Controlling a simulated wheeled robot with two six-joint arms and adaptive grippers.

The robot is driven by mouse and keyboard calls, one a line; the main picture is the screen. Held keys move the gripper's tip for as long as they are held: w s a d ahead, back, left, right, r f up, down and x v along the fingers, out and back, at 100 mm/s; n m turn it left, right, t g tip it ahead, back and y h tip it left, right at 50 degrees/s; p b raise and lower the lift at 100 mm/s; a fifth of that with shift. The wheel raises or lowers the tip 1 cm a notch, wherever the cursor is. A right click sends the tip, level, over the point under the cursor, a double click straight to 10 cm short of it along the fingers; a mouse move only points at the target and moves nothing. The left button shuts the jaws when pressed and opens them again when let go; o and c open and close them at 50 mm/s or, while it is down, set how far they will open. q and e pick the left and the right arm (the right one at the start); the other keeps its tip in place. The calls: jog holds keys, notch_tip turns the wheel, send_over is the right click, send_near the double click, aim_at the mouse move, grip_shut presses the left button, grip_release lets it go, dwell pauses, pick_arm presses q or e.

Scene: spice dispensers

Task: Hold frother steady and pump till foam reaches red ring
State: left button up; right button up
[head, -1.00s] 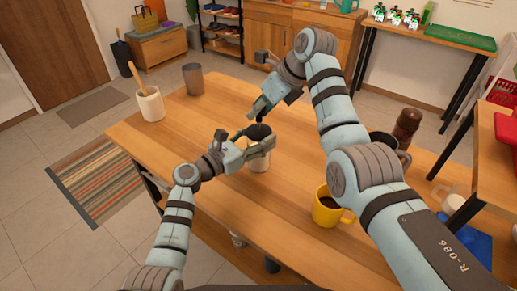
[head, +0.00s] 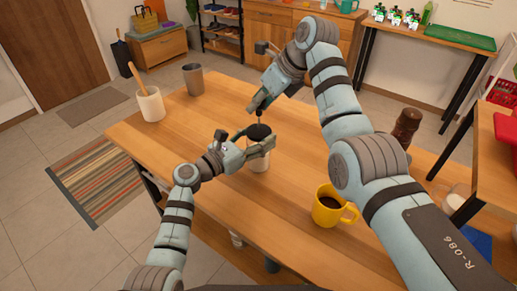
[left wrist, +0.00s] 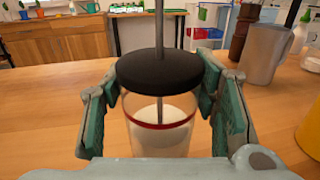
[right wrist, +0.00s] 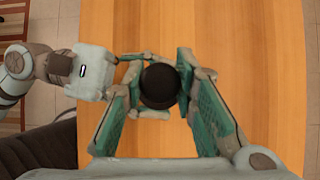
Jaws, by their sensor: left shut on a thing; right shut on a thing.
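The frother is a clear glass with a black lid (left wrist: 160,70), a metal rod (left wrist: 159,25) and a red ring (left wrist: 160,124). White foam (left wrist: 166,112) shows inside around the ring; its exact level is hard to tell. The glass (head: 259,163) stands upright on the table. My left gripper (head: 257,143) is shut around the glass just under the lid. My right gripper (head: 258,108) is above the lid, shut on the black knob (right wrist: 160,86) at the rod's top. A length of rod shows between knob and lid.
A yellow mug (head: 328,208) of dark drink stands nearby on the right. A utensil crock (head: 150,105) and a grey cup (head: 193,79) stand at the far left. A grey pitcher (left wrist: 265,52) is beyond on the right. The table around the frother is mostly clear.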

aim_at(259, 117)
jog(key=shift+f, duration=2.3)
jog(key=shift+r, duration=3.25)
jog(key=shift+f, duration=0.1)
jog(key=shift+f, duration=3.1)
jog(key=o, duration=1.2)
jog(key=shift+c, duration=0.2)
